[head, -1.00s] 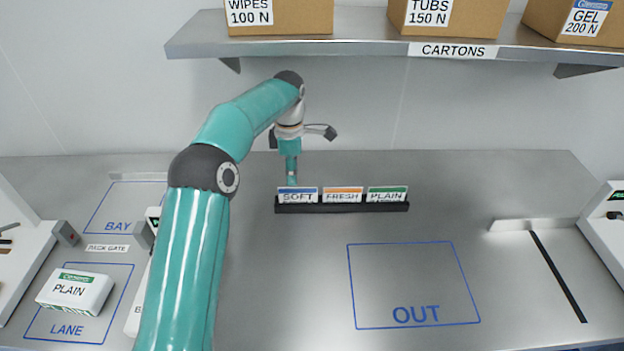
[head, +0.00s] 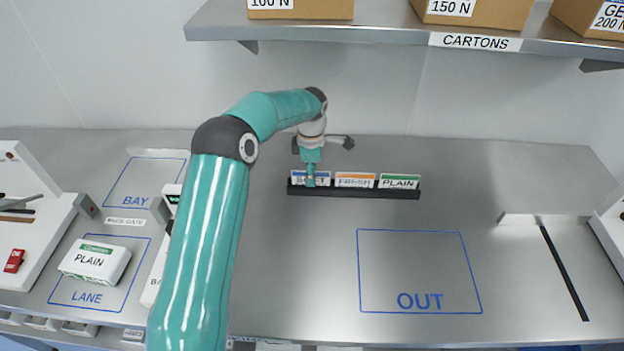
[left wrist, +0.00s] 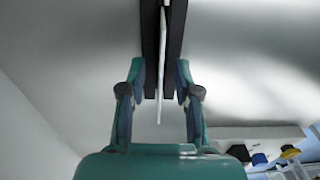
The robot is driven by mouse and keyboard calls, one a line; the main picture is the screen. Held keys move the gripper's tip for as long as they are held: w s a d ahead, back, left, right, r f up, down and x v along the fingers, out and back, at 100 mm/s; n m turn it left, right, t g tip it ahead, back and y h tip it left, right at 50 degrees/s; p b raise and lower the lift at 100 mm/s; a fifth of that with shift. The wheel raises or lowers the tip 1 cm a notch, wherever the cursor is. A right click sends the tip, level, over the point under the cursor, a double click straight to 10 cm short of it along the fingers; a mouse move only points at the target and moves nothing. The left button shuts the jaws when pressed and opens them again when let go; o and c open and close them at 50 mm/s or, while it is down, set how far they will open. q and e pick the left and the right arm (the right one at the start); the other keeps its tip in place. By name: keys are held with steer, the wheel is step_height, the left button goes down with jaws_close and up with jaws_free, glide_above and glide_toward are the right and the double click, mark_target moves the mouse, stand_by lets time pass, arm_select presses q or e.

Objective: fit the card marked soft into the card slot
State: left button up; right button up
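The soft card (head: 325,179), white with a blue top band, stands upright at the left end of a black card rack (head: 360,192). The fresh card (head: 355,180) and the plain card (head: 399,181) stand beside it. My left gripper (head: 311,180) points down at the soft card and hides part of its label. In the left wrist view the fingers of my left gripper (left wrist: 160,78) are apart, with a thin white card edge (left wrist: 159,105) between them and a gap on each side. My right gripper is not in view. I cannot make out the card slot.
A white pack marked plain (head: 95,261) lies in the lane outline (head: 67,304). A white machine (head: 30,215) with a red switch (head: 14,260) stands at far left. A carton shelf (head: 390,35) overhangs the back. The out area (head: 415,270) is empty.

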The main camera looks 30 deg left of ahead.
arm_select(q)
jaws_close()
steer(key=shift+r, duration=0.1)
